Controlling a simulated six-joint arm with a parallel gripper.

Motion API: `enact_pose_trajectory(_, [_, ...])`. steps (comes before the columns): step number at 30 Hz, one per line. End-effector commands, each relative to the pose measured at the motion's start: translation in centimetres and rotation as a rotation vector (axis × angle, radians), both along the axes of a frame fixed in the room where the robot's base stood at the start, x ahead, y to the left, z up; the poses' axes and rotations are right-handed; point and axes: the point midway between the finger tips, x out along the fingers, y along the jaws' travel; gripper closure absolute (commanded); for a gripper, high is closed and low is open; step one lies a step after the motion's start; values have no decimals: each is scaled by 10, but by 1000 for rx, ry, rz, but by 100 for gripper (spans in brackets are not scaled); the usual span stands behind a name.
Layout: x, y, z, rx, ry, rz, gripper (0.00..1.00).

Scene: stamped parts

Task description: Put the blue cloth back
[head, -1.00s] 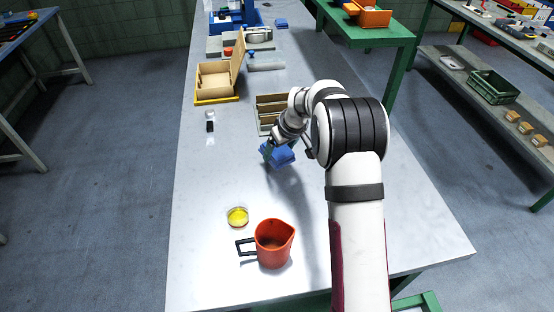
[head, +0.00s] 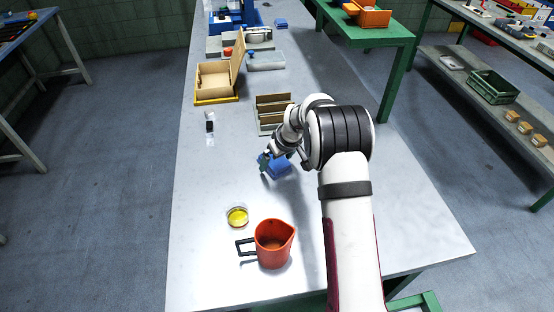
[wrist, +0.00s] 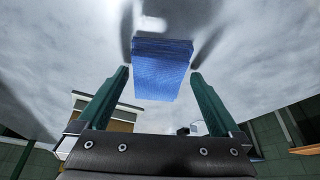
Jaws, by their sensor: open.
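The blue cloth (head: 278,166) is a folded, block-like pad over the middle of the pale bench. In the wrist view the cloth (wrist: 162,68) shows its woven face just beyond the fingertips, in line with the gap between them. My gripper (wrist: 159,73) has its two green fingers apart, with a narrow space on each side of the cloth. In the head view my gripper (head: 265,162) is at the cloth's left side, and my wrist partly covers the cloth. Whether the cloth's underside touches the bench is hard to tell.
A divided tray (head: 272,125) stands just behind the cloth. A yellow-filled dish (head: 237,216) and a red jug (head: 273,245) stand in front. The bench left of the cloth is clear.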

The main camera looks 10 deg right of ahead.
Motion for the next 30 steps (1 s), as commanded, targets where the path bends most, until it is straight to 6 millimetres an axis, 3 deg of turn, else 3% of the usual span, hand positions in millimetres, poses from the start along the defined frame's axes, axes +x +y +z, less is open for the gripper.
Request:
enact_pose_trajectory(15, [-38,-16,102,0,-2,0,0])
enact_pose_trajectory(23, [-47,-16,115,4,5,-8,0])
enact_pose_trajectory(26, [-85,-4,138,41,55,-83,0])
enact_pose_trajectory(29, [-172,16,169,104,171,-254,0])
enact_pose_trajectory(30, [-213,23,176,124,225,-335,0])
